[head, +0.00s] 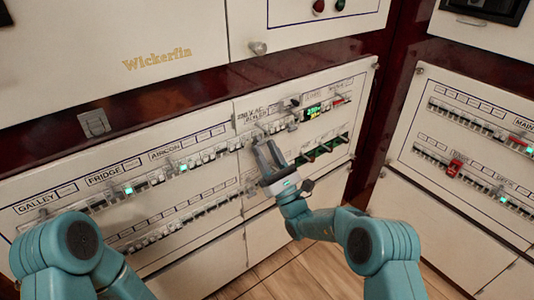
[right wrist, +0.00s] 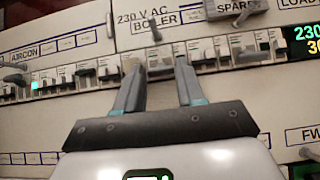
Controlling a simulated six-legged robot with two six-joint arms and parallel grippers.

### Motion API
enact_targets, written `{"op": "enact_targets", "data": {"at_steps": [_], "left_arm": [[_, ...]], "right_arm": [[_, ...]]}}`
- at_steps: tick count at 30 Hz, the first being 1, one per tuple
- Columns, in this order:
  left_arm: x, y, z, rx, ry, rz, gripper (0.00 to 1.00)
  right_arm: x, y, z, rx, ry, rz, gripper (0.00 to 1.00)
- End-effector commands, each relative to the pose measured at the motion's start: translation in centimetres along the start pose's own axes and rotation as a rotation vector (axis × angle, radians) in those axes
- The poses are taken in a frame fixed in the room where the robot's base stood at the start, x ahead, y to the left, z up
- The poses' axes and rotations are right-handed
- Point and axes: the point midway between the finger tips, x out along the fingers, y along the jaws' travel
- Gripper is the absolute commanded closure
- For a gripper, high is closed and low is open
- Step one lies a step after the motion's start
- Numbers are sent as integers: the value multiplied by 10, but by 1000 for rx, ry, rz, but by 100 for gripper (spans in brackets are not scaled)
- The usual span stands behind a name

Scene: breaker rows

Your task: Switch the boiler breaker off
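The boiler label (right wrist: 160,17), reading 230 V AC BOILER, heads a section of a breaker row on the cream panel; it also shows in the head view (head: 250,115). Below it, white breakers (right wrist: 160,62) show between and beside my fingers. I cannot tell which lever belongs to the boiler or how it is set. My right gripper (right wrist: 159,68) is open and empty, its two fingers apart, pointing at the row under the label. In the head view my right gripper (head: 266,145) is in front of the panel, hiding part of the row. My left gripper is out of view.
Galley (head: 37,202), fridge and aircon (head: 166,154) sections lie left of the boiler section. A lit display (head: 314,110) is to its right. Small grey catches stick out from the panel. A second breaker panel (head: 470,150) stands at right. Wooden floor shows below.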

Motion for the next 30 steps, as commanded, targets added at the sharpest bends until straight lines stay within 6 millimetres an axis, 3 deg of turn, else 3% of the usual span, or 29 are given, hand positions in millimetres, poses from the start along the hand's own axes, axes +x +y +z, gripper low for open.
{"op": "enact_targets", "data": {"at_steps": [10, 14, 30], "left_arm": [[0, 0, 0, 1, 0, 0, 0], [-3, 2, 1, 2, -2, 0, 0], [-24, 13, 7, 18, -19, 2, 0]], "right_arm": [[0, 0, 0, 0, 0, 0, 40], [-10, 0, 0, 1, 2, -1, 40], [-138, 0, 1, 1, 2, -3, 40]]}}
